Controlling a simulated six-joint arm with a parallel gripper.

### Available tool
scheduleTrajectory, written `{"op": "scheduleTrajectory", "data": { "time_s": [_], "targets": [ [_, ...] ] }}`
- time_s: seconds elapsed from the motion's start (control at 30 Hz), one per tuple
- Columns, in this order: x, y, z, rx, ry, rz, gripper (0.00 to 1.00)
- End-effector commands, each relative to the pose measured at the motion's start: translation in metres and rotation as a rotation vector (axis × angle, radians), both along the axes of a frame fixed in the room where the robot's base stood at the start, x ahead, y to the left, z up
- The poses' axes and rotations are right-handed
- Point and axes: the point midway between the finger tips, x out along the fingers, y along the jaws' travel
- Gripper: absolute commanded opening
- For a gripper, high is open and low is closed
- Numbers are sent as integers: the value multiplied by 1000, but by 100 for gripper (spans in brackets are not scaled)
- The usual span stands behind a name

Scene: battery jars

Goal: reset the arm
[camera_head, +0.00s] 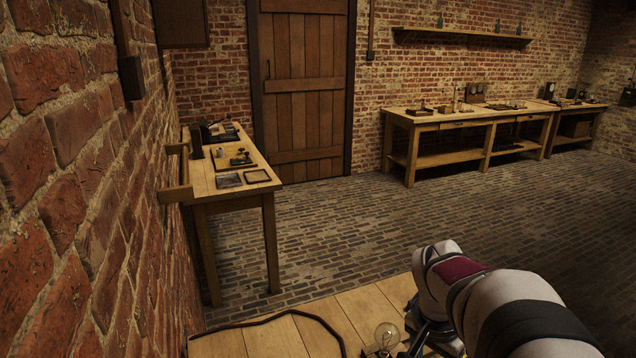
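My arm (500,305), white and grey with a dark red band, reaches in from the lower right over a wooden table (265,340). It bends downward at its left end. Dark and metallic parts (428,332) show below that bend. They look like my gripper, but the arm and the frame's bottom edge hide much of them. I cannot make out the fingertips, or whether they hold anything. A clear glass bulb (387,334) stands just left of these parts; I cannot tell whether they touch.
A dark cable (300,314) curves across the near table. A side table (232,200) with trays and small items stands along the left brick wall (70,190). A long workbench (470,125) stands at the back right. The brick floor (350,215) between is clear.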

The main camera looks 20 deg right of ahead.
Motion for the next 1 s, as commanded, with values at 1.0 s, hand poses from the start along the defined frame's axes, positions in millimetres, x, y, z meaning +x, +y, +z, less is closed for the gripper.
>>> {"op": "scheduleTrajectory", "data": {
  "time_s": [1.0],
  "targets": [
    [-135,254,-5,352,108,759,60]
  ]
}}
